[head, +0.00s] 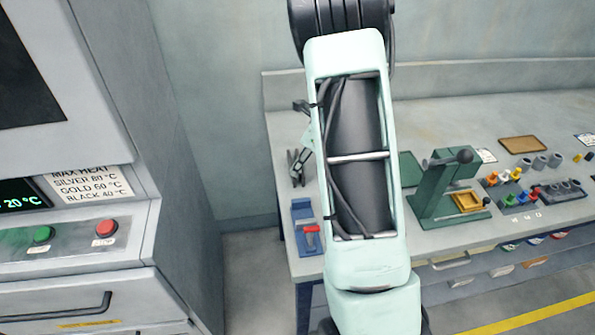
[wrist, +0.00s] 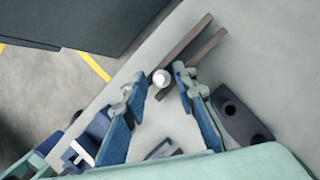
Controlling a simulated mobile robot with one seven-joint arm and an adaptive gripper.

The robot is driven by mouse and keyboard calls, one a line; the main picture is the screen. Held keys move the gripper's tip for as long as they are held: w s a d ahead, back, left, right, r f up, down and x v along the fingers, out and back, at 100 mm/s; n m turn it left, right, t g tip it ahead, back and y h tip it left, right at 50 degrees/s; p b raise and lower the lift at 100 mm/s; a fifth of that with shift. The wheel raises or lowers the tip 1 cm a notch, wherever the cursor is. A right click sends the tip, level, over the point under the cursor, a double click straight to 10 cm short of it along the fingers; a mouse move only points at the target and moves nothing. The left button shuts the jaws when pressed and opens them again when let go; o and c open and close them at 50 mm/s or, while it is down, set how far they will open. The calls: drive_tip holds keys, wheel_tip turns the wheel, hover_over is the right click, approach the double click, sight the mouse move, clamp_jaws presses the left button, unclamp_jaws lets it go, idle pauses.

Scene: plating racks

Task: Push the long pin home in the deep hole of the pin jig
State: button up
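In the wrist view my gripper (wrist: 158,80) points down at the bench with its two blue-padded fingers apart. A round, pale metal end (wrist: 161,78), which looks like the top of the long pin, shows between the fingertips. Narrow gaps seem to separate it from both fingers. How deep the pin sits, and in what, cannot be seen. A dark block with round holes (wrist: 241,116), possibly the pin jig, lies just right of the right finger. In the head view my arm hides most of the gripper and the pin.
Two dark bars (wrist: 190,48) lie beyond the fingertips. A blue fixture (head: 301,212) with a red handle (head: 311,236) stands at the bench's front left corner. A green lever press (head: 445,190) and racks of coloured parts (head: 515,190) stand to the right. A cabinet (head: 90,180) is at left.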

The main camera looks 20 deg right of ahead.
clamp_jaws()
